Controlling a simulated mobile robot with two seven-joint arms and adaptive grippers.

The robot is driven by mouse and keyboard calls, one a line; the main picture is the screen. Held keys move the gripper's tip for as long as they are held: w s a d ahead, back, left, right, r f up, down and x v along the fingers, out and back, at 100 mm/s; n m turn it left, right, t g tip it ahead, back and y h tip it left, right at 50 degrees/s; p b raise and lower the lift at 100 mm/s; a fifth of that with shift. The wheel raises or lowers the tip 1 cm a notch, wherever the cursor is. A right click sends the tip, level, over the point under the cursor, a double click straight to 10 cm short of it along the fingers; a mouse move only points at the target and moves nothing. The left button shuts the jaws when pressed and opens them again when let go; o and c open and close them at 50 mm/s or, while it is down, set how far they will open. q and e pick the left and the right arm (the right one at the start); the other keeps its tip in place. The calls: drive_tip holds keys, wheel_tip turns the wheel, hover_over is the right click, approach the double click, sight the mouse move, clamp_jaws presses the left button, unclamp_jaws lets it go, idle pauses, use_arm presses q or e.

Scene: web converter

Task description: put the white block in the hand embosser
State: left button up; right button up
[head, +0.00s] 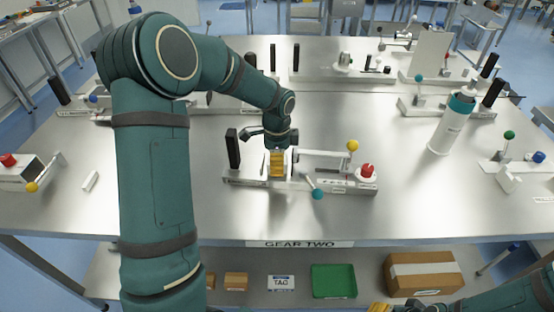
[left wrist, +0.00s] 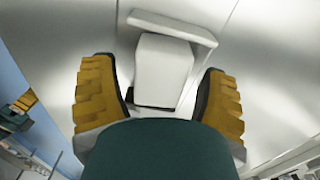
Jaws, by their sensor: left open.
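My left gripper (head: 277,164) points down over the middle fixture (head: 335,184) on the table. In the left wrist view its yellow-padded fingers (left wrist: 160,108) are open, on either side of a white block (left wrist: 163,70). A white plate (left wrist: 172,27) lies at the block's far edge. I cannot tell whether the fingers touch the block. In the head view the gripper hides most of this spot. No readable label shows which fixture is the hand embosser.
The middle fixture has a black post (head: 233,149), a yellow ball knob (head: 352,145), a red button (head: 367,171) and a teal knob (head: 318,194). A small white bar (head: 90,181) lies left. A white bottle (head: 451,125) stands right. Bare table (head: 400,205) lies in front.

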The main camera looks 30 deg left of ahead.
use_arm(q)
drive_tip(key=shift+r, duration=0.1)
wheel_tip(320, 180, up, 12)
drive_tip(key=p, duration=0.2)
drive_tip(key=shift+r, duration=0.1)
idle(0.6)
